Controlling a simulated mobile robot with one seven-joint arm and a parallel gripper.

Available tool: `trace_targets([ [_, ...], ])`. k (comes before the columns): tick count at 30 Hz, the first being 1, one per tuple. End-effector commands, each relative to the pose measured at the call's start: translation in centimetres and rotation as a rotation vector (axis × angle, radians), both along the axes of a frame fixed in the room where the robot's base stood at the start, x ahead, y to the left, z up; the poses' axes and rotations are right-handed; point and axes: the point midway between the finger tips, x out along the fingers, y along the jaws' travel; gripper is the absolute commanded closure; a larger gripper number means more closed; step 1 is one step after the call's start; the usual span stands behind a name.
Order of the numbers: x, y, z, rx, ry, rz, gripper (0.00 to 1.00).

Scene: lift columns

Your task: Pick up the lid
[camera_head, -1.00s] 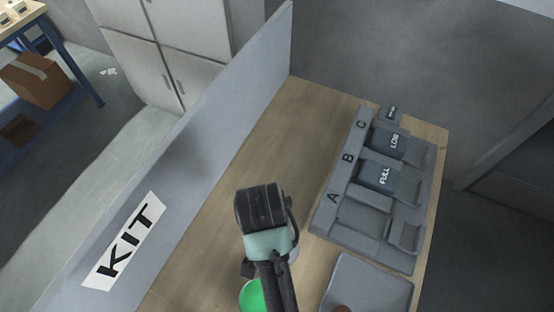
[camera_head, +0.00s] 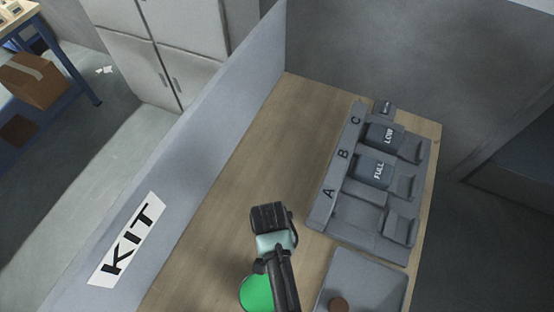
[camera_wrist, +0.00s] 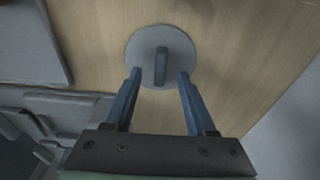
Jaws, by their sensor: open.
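The lid (camera_wrist: 141,48) is a round grey disc with a raised bar handle (camera_wrist: 161,66), lying on the wooden table in the wrist view. My gripper (camera_wrist: 159,73) is open, with its two blue fingers reaching over the near edge of the lid. The handle lies between the lines of the fingertips, roughly centred and parallel to them. Nothing is held. I cannot tell how high the fingertips are above the lid. In the head view my gripper's dark body shows over the table, its fingertips are hidden, and I cannot make out the lid.
A grey rack (camera_head: 318,212) marked A, B, C stands on the right, with blocks labelled FULL (camera_head: 375,170) and LOW (camera_head: 386,136). A grey tray (camera_head: 365,280) with a brown round thing (camera_head: 338,304) lies nearer. A grey partition (camera_head: 200,140) with a KIT sign bounds the left.

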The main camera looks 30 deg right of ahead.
Motion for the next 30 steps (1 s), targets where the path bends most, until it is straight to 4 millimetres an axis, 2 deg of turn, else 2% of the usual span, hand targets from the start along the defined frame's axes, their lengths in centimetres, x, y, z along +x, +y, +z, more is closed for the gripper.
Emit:
trace_targets([
  [5,0.0,-0.1,-1.6,0.000,0.001,0.000,0.44],
  [14,0.1,-0.1,-1.8,0.000,-0.001,0.001,0.46],
  [23,0.1,-0.1,-1.8,-0.001,-0.001,0.001,1.00],
  [30,0.1,-0.1,-1.8,-0.001,-0.001,0.001,1.00],
])
